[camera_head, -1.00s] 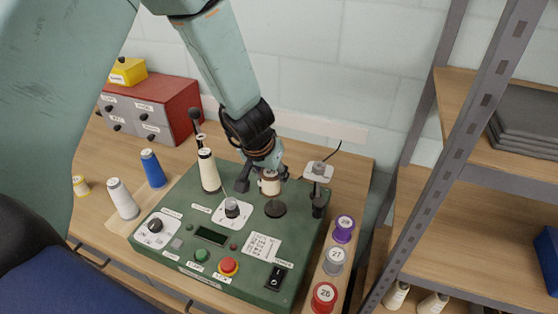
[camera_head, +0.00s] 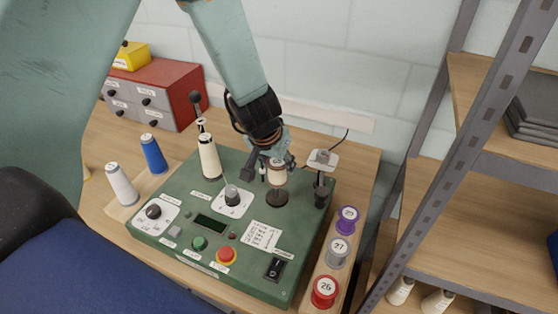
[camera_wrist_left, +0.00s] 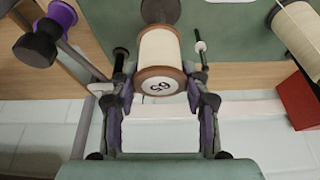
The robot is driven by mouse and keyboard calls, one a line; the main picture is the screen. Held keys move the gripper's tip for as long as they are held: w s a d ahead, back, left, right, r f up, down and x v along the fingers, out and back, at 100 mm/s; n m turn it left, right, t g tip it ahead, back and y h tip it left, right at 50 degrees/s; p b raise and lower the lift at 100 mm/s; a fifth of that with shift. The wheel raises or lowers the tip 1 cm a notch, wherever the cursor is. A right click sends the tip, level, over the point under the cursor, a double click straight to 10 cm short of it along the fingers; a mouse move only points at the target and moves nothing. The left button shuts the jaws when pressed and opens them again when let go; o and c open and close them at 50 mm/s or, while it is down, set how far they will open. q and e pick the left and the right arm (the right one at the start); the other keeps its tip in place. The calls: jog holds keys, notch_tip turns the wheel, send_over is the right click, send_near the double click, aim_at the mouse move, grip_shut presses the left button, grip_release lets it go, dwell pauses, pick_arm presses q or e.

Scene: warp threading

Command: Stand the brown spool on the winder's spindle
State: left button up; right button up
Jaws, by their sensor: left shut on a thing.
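The brown spool (camera_head: 277,175), with brown end flanges and cream thread, is upright in my left gripper (camera_head: 266,172). It is right over the dark round spindle base (camera_head: 277,199) on the green winder (camera_head: 178,226). In the left wrist view the spool (camera_wrist_left: 160,50) sits between the fingers of my left gripper (camera_wrist_left: 160,62), its numbered end facing the camera. The dark base (camera_wrist_left: 160,10) shows close beyond its far flange. The spindle's shaft is hidden, and I cannot tell whether the spool rests on the base. My right gripper is in neither view.
A cream cone (camera_head: 208,158) stands left of the spool on the winder. A dark post with a pale top (camera_head: 322,160) stands close on the right. Purple, grey and red spools (camera_head: 324,292) line the right edge. White (camera_head: 121,185) and blue (camera_head: 153,154) cones stand left.

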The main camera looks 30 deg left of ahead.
pick_arm(q)
jog(key=shift+s+a+f+b, duration=0.1)
jog(key=shift+a+f+b, duration=0.4)
jog(key=shift+f, duration=0.3)
jog(key=shift+d+f+b, duration=0.1)
jog(key=shift+f+b, duration=0.2)
jog(key=shift+f, duration=0.05)
jog(key=shift+w+d+f+b, duration=0.25)
jog(key=shift+d+f+b, duration=0.15)
jog(key=shift+f+b, duration=0.1)
jog(key=shift+d+f, duration=0.15)
jog(key=shift+f, duration=0.15)
jog(key=shift+c, duration=0.5)
jog(key=shift+s+f+b, duration=0.1)
jog(key=shift+f+b, duration=0.15)
jog(key=shift+b, duration=0.25)
jog(key=shift+s+a+f+b, duration=0.1)
jog(key=shift+a+f+b, duration=0.3)
jog(key=shift+f, duration=0.05)
jog(key=shift+d+f, duration=0.1)
jog(key=shift+w+d, duration=0.15)
jog(key=shift+w, duration=0.05)
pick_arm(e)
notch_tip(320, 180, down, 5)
